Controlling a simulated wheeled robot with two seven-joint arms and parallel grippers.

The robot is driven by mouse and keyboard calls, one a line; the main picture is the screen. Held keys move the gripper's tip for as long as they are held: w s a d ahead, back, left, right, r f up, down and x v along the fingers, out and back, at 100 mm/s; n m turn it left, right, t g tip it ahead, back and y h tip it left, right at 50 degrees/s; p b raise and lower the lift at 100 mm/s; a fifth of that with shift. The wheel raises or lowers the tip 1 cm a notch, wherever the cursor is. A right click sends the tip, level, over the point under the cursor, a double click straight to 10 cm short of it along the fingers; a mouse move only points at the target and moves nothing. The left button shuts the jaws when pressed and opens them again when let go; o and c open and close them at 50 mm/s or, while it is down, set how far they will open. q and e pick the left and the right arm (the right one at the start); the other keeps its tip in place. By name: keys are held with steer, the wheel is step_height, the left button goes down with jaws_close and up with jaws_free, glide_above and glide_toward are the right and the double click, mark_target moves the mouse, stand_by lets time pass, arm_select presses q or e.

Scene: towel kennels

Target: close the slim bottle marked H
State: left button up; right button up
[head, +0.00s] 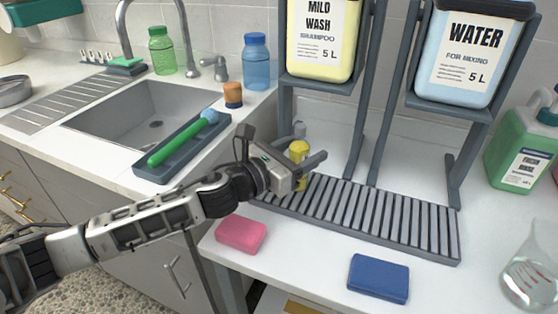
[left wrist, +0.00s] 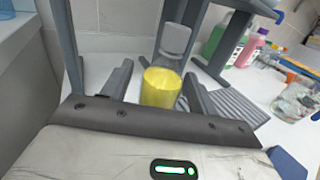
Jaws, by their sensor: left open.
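No H mark is readable, and the lower part is hidden by my gripper. My left gripper (head: 309,145) is open, its fingers on either side of the yellow piece; contact is unclear. My right gripper is not in view.
The shampoo container (head: 319,40) and water container (head: 468,58) hang on grey stands above a slatted rack (head: 380,215). A pink sponge (head: 241,234) and blue sponge (head: 379,278) lie in front. A sink (head: 150,110) is left; a green jug (head: 522,145) and glass flask (head: 530,272) are right.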

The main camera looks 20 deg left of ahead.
arm_select(q)
steer(key=b+v, duration=0.2)
steer(key=v, duration=0.9)
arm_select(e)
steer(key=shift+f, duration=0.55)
